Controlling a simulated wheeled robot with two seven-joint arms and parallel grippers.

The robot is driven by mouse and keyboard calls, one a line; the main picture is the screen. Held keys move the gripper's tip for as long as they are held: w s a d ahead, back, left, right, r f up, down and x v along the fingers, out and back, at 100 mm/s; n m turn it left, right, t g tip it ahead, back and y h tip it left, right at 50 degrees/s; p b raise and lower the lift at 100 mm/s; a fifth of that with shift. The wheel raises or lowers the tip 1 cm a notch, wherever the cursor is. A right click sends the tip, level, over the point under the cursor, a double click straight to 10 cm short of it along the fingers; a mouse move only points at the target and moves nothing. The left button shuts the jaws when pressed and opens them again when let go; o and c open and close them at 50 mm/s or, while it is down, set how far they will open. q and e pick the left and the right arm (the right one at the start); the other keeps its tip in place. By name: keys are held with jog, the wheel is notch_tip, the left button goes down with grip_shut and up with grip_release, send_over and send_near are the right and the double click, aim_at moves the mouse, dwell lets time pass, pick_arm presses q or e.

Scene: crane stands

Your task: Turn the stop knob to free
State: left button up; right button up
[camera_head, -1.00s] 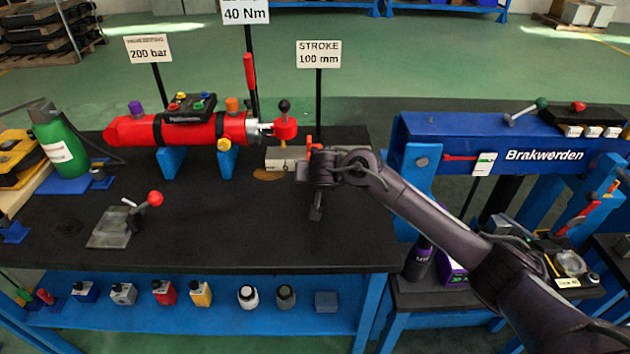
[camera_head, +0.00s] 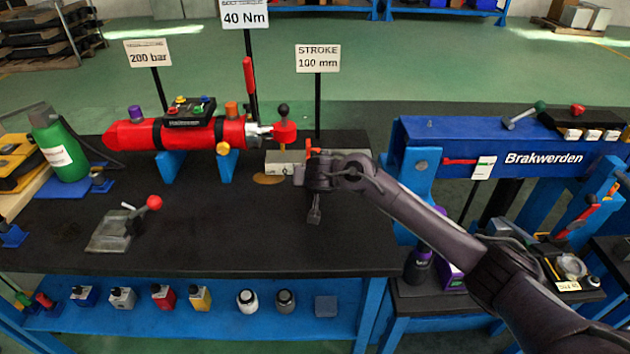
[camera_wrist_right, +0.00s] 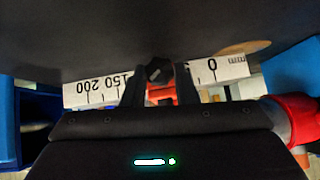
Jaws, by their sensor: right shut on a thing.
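The stop is a red-orange block on a white millimetre scale, with a small dark knob (camera_wrist_right: 158,70) in the right wrist view. The red body (camera_wrist_right: 160,94) sits between the 150 and 0 marks of the scale (camera_wrist_right: 214,71). My right gripper (camera_wrist_right: 158,80) has one finger on each side of the knob and is shut on it. In the head view my right gripper (camera_head: 302,174) covers most of the stop; only a bit of red (camera_head: 312,150) shows behind it. The knob's pointing is not readable. My left gripper is not in view.
A small lever with a red ball (camera_head: 154,202) is at the front left. A blue Brakwerden beam (camera_head: 455,140) stands right. The black bench front is mostly clear.

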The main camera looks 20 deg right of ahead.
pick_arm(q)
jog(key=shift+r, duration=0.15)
pick_arm(e)
jog(key=shift+a, duration=0.1)
jog(key=shift+h, duration=0.4)
jog(key=shift+a+n+g+h, duration=0.15)
jog(key=shift+n+g+h, duration=0.15)
jog(key=shift+n+h, duration=0.25)
jog(key=shift+w+a+f+n+h+b, duration=0.15)
jog(key=shift+n+h+b, duration=0.35)
jog(key=shift+h, duration=0.55)
jog(key=shift+h+b, duration=0.3)
jog(key=shift+b, duration=0.05)
jog(key=shift+a+f+n+g+h+b, duration=0.15)
jog(key=shift+n+g+h+b, duration=0.25)
jog(key=shift+n+h+b, duration=0.65)
pick_arm(q)
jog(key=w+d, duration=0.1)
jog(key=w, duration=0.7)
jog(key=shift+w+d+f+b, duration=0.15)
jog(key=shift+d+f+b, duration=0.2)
jog(key=shift+b, duration=0.1)
pick_arm(e)
jog(key=shift+a+h, duration=0.1)
jog(key=shift+h, duration=0.45)
